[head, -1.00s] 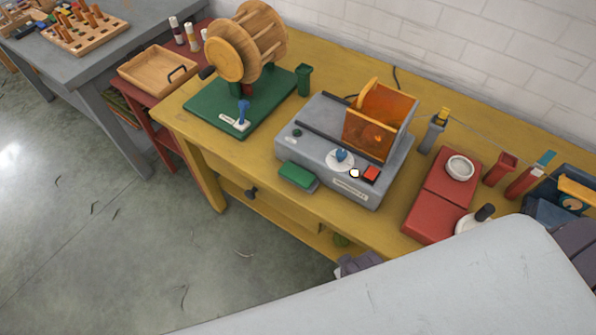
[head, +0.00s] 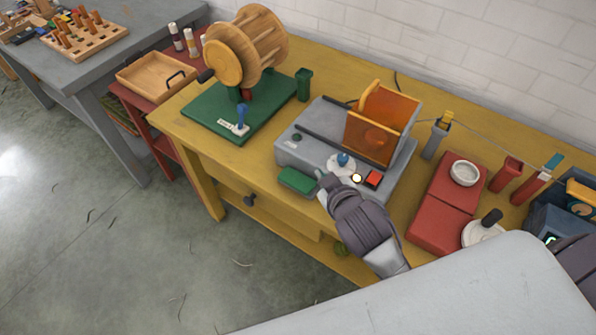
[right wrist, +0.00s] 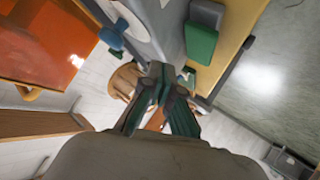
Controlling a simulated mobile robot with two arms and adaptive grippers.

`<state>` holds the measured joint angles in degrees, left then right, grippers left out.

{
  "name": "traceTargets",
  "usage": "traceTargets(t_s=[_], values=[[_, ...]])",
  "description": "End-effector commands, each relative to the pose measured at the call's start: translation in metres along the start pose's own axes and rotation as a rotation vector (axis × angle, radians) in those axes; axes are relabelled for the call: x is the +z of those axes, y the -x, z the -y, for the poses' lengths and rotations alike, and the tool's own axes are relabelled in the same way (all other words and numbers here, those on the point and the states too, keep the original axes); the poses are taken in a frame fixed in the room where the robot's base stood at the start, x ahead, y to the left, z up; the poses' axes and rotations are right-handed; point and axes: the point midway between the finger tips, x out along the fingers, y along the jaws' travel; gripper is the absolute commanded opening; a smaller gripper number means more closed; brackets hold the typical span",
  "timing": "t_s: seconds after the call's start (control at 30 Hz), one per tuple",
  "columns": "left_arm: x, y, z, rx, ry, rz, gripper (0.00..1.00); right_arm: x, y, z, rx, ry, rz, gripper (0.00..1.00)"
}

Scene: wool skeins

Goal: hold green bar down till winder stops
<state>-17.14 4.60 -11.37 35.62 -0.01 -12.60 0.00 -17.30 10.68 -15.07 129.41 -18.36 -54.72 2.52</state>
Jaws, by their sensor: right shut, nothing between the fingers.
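The grey winder (head: 300,152) stands on the yellow bench, with an orange see-through guard (head: 388,115) on top. Its green bar (head: 297,180) sticks out at the front left. My right gripper (head: 323,180) is shut and empty, just right of the bar at the winder's front. In the right wrist view, the shut fingers (right wrist: 157,82) are apart from the green bar (right wrist: 202,38), which lies above and right of them. The winder also has a blue knob (head: 342,159), a pale round lamp (head: 356,178) and a red button (head: 373,179). My left gripper is not seen.
A wooden reel (head: 245,50) on a green base stands left of the winder. A red block with a white dish (head: 465,173) is on the right. Open floor lies in front.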

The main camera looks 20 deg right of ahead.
Motion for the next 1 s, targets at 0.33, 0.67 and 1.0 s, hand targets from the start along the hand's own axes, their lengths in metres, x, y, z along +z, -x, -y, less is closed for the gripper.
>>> traceTargets(t_s=[0.33, 0.67, 1.0], values=[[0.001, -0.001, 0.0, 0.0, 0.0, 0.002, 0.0, -0.259, 0.051, 0.037, 0.152, 0.559, -1.076, 0.0], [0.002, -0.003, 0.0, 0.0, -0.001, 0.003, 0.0, -0.249, 0.114, 0.18, -0.173, 1.611, -1.855, 0.0], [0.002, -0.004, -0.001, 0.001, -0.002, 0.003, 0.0, -0.126, 0.004, 0.085, 0.987, -2.535, 1.299, 0.0]])
